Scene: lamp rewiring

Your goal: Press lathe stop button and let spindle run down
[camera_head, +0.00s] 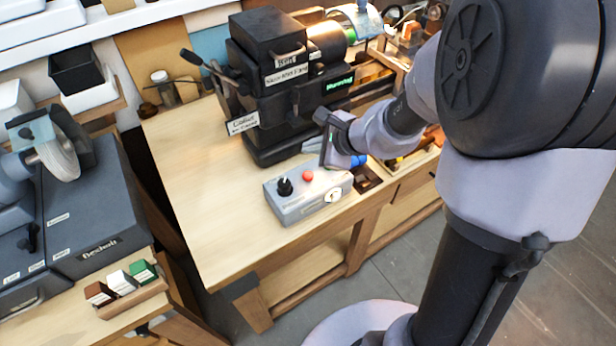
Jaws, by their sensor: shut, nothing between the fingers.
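The lathe (265,120) is a black machine on the wooden bench, with a lit green sign (340,84) on its front that seems to read "Running". In front of it lies a grey control box (300,208). The box carries a red button (308,176), a black knob (285,187) and a round white mark (333,195). My gripper (309,146) is shut and empty, just behind and above the box, between it and the lathe. It looks apart from the red button. My arm hides part of the lathe's right side.
A grey grinder-like machine (60,200) stands on the left bench, with red, white and green blocks (122,283) in a wooden holder. Bare bench top (190,170) lies left of the control box. A small jar (162,88) stands at the back. Bench drawers are at right.

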